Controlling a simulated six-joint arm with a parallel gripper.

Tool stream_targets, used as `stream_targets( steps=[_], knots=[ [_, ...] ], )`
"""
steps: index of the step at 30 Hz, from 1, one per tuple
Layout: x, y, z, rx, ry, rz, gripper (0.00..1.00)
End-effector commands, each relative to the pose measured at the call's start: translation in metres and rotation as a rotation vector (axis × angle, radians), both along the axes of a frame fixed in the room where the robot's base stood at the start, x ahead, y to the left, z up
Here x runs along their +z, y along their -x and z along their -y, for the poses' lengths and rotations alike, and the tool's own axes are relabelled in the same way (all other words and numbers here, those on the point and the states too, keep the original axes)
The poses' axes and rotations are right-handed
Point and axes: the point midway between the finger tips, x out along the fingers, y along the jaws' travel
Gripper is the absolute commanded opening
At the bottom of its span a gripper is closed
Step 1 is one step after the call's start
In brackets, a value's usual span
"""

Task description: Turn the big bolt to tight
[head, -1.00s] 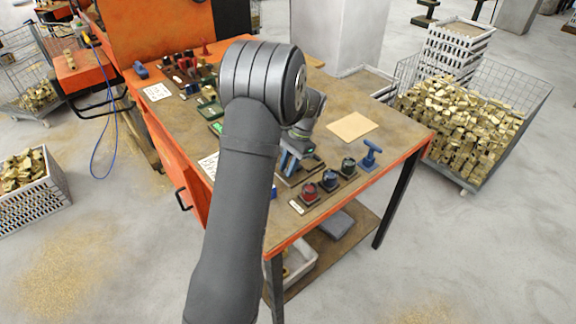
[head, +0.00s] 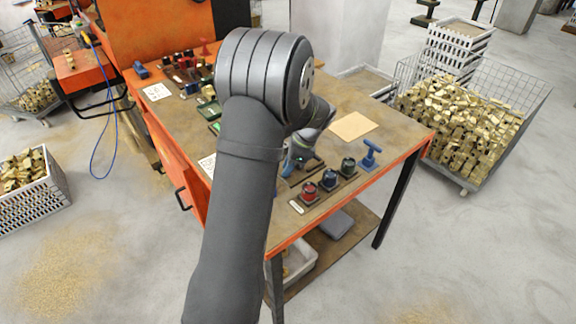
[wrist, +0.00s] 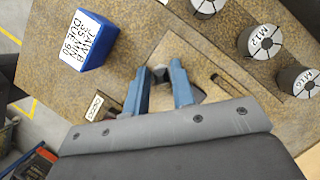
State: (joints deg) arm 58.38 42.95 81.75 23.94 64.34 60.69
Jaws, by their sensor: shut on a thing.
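My gripper (wrist: 160,88) has two blue fingers closed around a small dark metal piece (wrist: 162,75), which seems to be the big bolt's head. The fingers and my grey wrist hide most of it, so its turn angle cannot be told. It sits by a tan wooden board (wrist: 190,50) on the worktable. In the head view my gripper (head: 292,165) is low over the table, left of the row of round knobs, and my arm covers much of it. The bolt itself cannot be made out there.
A blue labelled block (wrist: 90,42) stands left of my fingers. Round pieces marked M12 (wrist: 262,42) and M16 (wrist: 300,78) stand to the right. In the head view, a red knob (head: 309,191), a blue T-handle (head: 370,155) and a tan sheet (head: 354,126) are nearby.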

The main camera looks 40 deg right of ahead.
Motion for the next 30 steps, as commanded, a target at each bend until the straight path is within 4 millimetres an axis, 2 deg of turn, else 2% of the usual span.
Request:
stream_targets(
  steps=[12,30],
  knots=[
    [0.0005,0.0002,-0.0005,-0.229,0.0,0.0,0.0],
    [0.0005,0.0001,-0.0004,-0.274,0.001,0.001,0.0]
  ],
)
